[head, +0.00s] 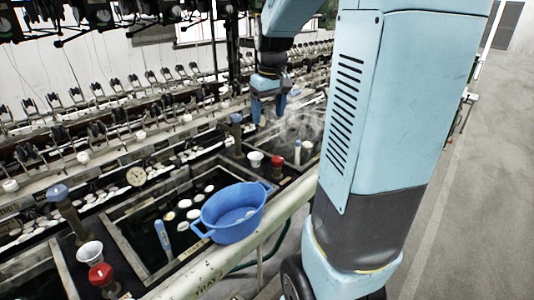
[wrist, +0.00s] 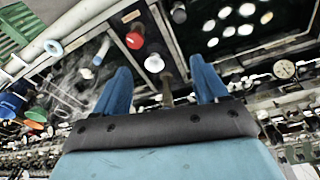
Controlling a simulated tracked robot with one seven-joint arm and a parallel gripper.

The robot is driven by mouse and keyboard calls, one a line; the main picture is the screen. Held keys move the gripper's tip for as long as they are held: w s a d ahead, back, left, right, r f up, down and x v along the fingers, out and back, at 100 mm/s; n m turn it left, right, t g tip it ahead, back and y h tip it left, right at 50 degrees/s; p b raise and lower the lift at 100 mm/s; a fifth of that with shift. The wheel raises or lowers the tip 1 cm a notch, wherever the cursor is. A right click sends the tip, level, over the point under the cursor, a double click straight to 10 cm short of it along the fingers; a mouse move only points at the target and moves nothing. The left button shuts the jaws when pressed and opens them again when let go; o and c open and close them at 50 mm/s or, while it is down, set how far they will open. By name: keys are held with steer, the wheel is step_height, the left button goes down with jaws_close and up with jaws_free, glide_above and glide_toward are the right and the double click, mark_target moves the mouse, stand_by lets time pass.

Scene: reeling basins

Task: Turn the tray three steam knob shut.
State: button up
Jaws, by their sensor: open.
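My gripper (head: 268,108) hangs over the basins beyond the blue basket in the head view, its two blue fingers apart and empty. The wrist view shows the fingers (wrist: 160,70) spread, with nothing between their tips that they touch. A red knob (head: 277,161) stands on the divider near a white cup, below and to the right of my gripper; the same red knob (wrist: 135,40) shows in the wrist view ahead of the fingers. A blue-capped post (head: 236,118) stands left of my gripper. I cannot read a tray three label, so which knob is the steam knob is unclear.
Steam (head: 308,122) rises over the far basin. A blue basket (head: 233,212) sits on the near basin's edge. A white cup (head: 255,157) stands by the red knob. Another red knob (head: 101,274) and blue-capped post (head: 58,192) stand at lower left. Open floor lies right.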

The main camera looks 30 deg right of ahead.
steer(key=g, duration=0.1)
glide_above(278, 158)
step_height(278, 158, down, 6)
steer(key=shift+n+g, duration=0.3)
step_height(278, 158, down, 14)
steer(key=shift+a+f, duration=0.15)
steer(key=shift+f, duration=0.05)
steer(key=c, duration=1.1)
steer(key=shift+o, duration=0.2)
steer(key=shift+m, duration=3.2)
